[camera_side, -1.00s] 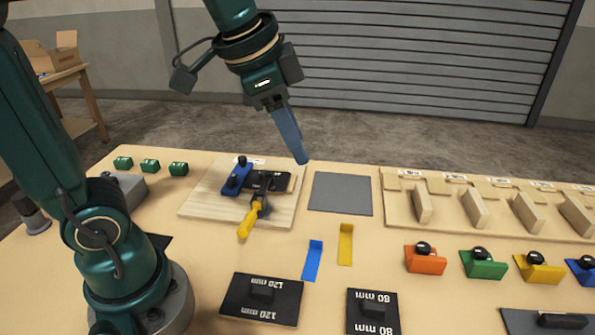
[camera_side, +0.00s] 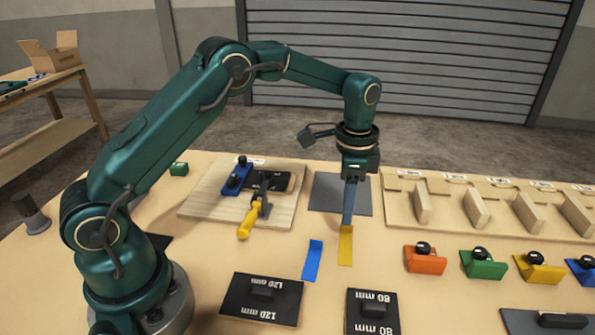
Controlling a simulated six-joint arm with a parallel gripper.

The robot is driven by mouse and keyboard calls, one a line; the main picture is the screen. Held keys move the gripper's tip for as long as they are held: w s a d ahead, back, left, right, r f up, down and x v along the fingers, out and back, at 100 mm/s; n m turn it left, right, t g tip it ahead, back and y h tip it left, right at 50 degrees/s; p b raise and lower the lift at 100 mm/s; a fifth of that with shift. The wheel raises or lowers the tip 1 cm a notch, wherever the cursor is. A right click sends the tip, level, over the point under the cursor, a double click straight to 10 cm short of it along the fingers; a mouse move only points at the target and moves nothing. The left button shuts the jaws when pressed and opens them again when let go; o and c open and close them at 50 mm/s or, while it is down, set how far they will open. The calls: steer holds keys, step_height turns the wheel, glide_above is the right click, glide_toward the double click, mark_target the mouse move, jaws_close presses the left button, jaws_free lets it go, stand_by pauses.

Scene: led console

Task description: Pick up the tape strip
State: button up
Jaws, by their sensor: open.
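A yellow tape strip (camera_side: 345,251) lies on the table in front of the grey mat, and a blue tape strip (camera_side: 312,260) lies just left of it. Both have a raised or bent far end. My gripper (camera_side: 347,224) points straight down at the far end of the yellow strip, with its fingertips at or just above it. From this side the fingers overlap, so the gap between them is hidden. The jaws are open, and I cannot tell whether they touch the strip.
A wooden board with a clamp fixture (camera_side: 258,195) and yellow handle stands left of the grey mat (camera_side: 326,192). A slotted wooden rack (camera_side: 480,214) and coloured blocks (camera_side: 425,260) are at right. Black plates marked 120 mm (camera_side: 262,298) and 80 mm (camera_side: 373,316) lie in front.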

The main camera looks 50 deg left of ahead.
mark_target(346, 243)
steer(key=shift+f, duration=2)
jaws_close()
